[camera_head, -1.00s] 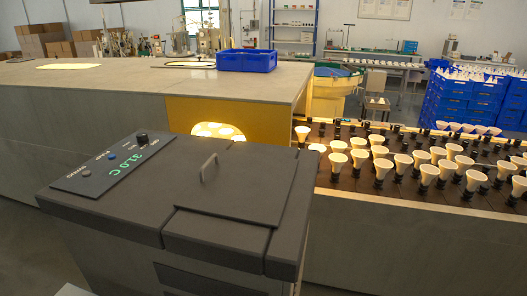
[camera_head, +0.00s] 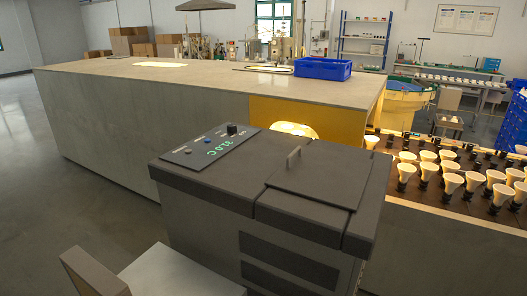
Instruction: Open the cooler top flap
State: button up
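The cooler (camera_head: 215,183) is a dark grey box in the lower middle of the head view. Its top flap (camera_head: 325,183) is a dark panel on the right part of the top. The flap lies flat and looks closed. My gripper is not in view.
A long grey counter (camera_head: 150,115) stands behind the cooler, with a blue crate (camera_head: 323,69) on top and a glowing opening (camera_head: 294,129). Rows of bulbs (camera_head: 450,184) stand on a conveyor to the right. Open floor (camera_head: 50,200) lies at left. Light grey parts (camera_head: 165,275) show at lower left.

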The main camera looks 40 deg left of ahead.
aim_at(338, 180)
jog(key=u, duration=1.35)
